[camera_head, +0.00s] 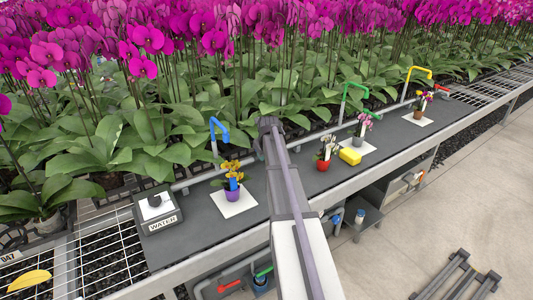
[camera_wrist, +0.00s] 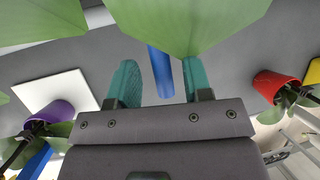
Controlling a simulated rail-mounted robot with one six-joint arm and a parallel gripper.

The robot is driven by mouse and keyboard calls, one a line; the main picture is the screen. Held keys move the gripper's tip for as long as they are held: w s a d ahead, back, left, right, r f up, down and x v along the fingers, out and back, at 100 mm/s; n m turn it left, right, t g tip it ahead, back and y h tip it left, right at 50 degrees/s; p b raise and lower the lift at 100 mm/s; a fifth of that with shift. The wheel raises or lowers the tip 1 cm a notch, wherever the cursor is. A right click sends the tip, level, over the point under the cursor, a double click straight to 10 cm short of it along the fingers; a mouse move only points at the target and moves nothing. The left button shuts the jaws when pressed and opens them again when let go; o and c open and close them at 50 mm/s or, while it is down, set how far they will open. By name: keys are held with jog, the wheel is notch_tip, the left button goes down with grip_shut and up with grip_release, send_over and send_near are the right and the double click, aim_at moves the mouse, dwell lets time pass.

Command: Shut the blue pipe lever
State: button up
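A blue bar (camera_wrist: 161,72), which looks like the blue lever, shows in the wrist view between the two fingers of my gripper (camera_wrist: 161,85). Its far end is hidden under a green leaf, and grey gaps show on both sides of it. My gripper is open; I cannot tell how far the bar lies beyond the fingertips. In the head view my arm covers the gripper and the lever. A blue bent spout (camera_head: 218,130) rises from the grey pipe (camera_head: 200,179) at the back of the bench, left of my arm.
A purple pot (camera_head: 232,194) on a white square (camera_head: 238,206) stands left of my arm, a red pot (camera_head: 323,165) to the right. Large leaves (camera_wrist: 190,20) hang over the fingers. A WATER box (camera_head: 158,212) is at left.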

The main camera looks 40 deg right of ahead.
jog(key=p+v, duration=0.9)
jog(key=v, duration=0.2)
jog(key=shift+p, duration=0.4)
jog(key=shift+f, duration=0.1)
